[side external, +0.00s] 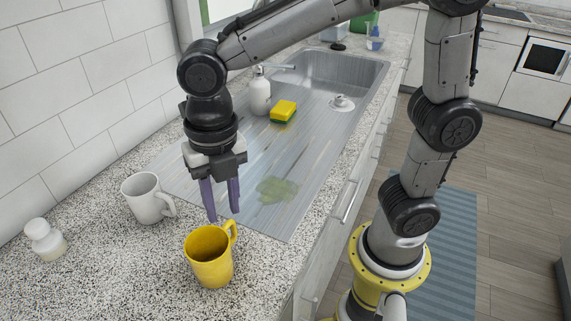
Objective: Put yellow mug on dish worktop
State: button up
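The yellow mug (208,258) stands upright on the speckled counter near the front edge, with its handle toward the upper right. My gripper (222,215) points down just behind the mug in the picture, near its handle and rim. Its two purple fingers are apart with nothing seen between them. Whether a finger touches the mug cannot be told. The dish worktop (225,183), a grey ribbed metal drainboard beside the sink, lies behind the mug and has a greenish wet patch on it. The mug stands on the counter, off this worktop.
A white mug (146,202) stands left of my gripper, and a small white bottle (45,240) is farther left. A soap dispenser (260,92) and a yellow-green sponge (283,110) are at the worktop's far end, before the sink (350,75). The worktop's middle is clear.

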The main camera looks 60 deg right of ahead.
jog(key=s+d+r+m+t, duration=0.1)
jog(key=s+d+m, duration=0.4)
jog(key=m, duration=0.9)
jog(key=s+d+r+m+t, duration=0.1)
jog(key=s+d+m+t, duration=0.3)
jog(key=d+m, duration=0.8)
jog(key=s+m, duration=0.1)
jog(key=m, duration=0.2)
jog(key=shift+s+d+r+m, duration=0.15)
jog(key=shift+s+r+m, duration=0.15)
jog(key=shift+s, duration=0.1)
